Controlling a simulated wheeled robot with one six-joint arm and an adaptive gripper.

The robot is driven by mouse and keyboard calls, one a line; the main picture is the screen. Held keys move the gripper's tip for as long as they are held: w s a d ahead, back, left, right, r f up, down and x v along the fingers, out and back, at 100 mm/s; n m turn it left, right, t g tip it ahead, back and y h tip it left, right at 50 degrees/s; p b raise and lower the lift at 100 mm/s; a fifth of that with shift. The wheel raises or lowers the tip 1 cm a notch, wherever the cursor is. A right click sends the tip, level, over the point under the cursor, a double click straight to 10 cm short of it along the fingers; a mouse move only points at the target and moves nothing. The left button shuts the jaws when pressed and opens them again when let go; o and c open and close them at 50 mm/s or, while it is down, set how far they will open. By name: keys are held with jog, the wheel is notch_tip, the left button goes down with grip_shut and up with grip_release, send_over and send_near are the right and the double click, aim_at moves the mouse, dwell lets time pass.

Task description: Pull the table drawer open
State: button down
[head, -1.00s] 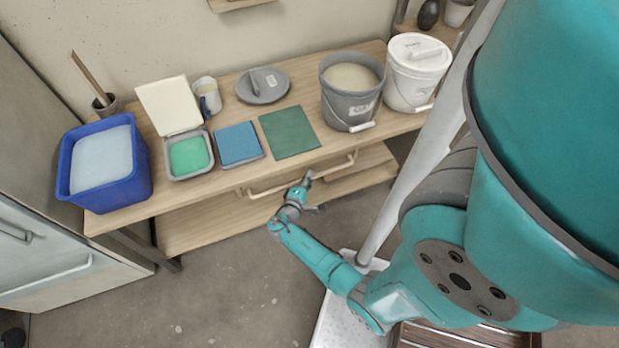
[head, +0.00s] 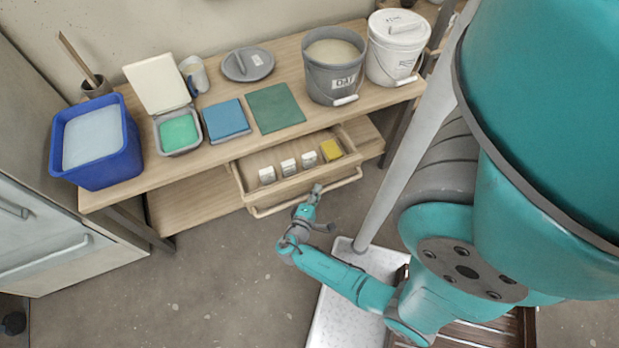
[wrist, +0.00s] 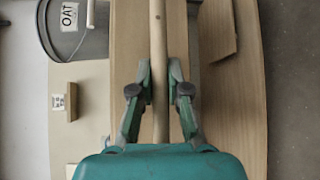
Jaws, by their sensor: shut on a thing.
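The table drawer (head: 243,181) is pulled part of the way out from under the wooden tabletop, and its inside shows from above. Its long wooden handle bar (head: 346,181) runs along the drawer front. My gripper (head: 316,188) is at the middle of the bar, shut on it. In the wrist view the bar (wrist: 159,110) runs between the two fingers of my gripper (wrist: 159,68). Several small white-labelled blocks (head: 288,167) and a yellow block (head: 331,150) lie inside the drawer.
On the tabletop stand a blue tub (head: 96,140), a green-filled tray (head: 179,132), blue (head: 226,119) and green (head: 274,108) flat squares, a grey bucket (head: 333,65) and a white bucket (head: 396,47). A lower shelf (head: 190,205) lies beneath. The floor (head: 225,275) in front is clear.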

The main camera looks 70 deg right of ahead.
jog(key=shift+s+a, duration=0.95)
jog(key=shift+a, duration=0.15)
jog(key=shift+s+a, duration=0.9)
jog(key=shift+a, duration=0.2)
jog(key=c, duration=1.1)
grip_release()
jog(key=shift+c, duration=0.2)
jog(key=shift+a, duration=0.1)
jog(key=w+a+r, duration=0.1)
jog(key=a, duration=1)
jog(key=shift+a+r, duration=0.3)
